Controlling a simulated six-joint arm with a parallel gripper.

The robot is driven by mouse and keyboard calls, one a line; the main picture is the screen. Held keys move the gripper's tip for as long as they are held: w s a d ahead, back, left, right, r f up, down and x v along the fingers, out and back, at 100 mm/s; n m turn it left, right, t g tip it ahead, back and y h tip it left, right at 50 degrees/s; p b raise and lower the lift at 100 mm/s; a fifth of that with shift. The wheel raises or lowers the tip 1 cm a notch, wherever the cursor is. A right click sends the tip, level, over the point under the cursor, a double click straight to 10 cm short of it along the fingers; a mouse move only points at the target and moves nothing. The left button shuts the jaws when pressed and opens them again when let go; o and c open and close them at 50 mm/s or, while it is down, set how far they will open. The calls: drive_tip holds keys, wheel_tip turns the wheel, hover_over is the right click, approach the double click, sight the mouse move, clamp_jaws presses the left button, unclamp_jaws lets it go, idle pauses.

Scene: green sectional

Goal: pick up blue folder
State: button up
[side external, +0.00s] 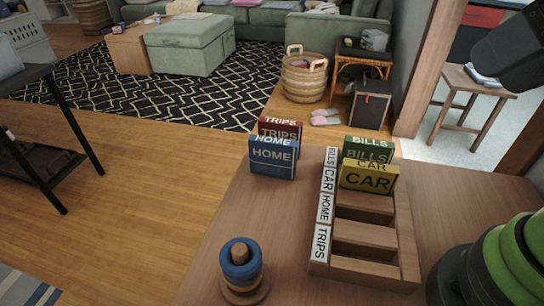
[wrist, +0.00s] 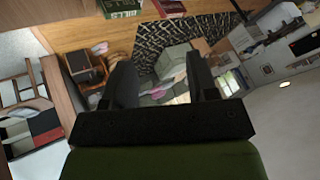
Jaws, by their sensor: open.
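The blue folder (side external: 272,158), marked HOME, stands upright on the wooden table left of the sorter. Directly behind it stands a red folder (side external: 281,128) marked TRIPS, whose edge also shows at the top of the wrist view (wrist: 170,7). My gripper (wrist: 160,80) is open, with nothing between its fingers. In the side view only a dark part of it or my wrist shows at the upper right, well away from the blue folder. I cannot make out the blue folder in the wrist view.
A wooden sorter (side external: 365,268) has labels BILLS, CAR, HOME, TRIPS. A green folder (side external: 370,149) and a yellow folder (side external: 368,178) stand in its BILLS and CAR slots; the two front slots are empty. A ring stacker (side external: 241,270) stands at the table's front left.

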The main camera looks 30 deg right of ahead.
drive_tip(key=n+g+y, duration=0.1)
drive_tip(key=n+g, duration=0.2)
drive_tip(key=n, duration=0.8)
hover_over(275, 140)
drive_tip(key=s+d, duration=0.3)
drive_tip(key=s, duration=0.2)
wheel_tip(275, 140, down, 11)
drive_tip(key=w+f, duration=0.1)
drive_tip(key=f, duration=0.2)
drive_tip(key=w+a+f+n, duration=0.1)
drive_tip(key=f, duration=0.2)
drive_tip(key=w+a+f+n+g, duration=0.1)
drive_tip(key=w+f, duration=0.1)
drive_tip(key=f, duration=0.2)
drive_tip(key=shift+a, duration=0.2)
drive_tip(key=shift+x, duration=2.95)
drive_tip(key=shift+f, duration=0.15)
clamp_jaws()
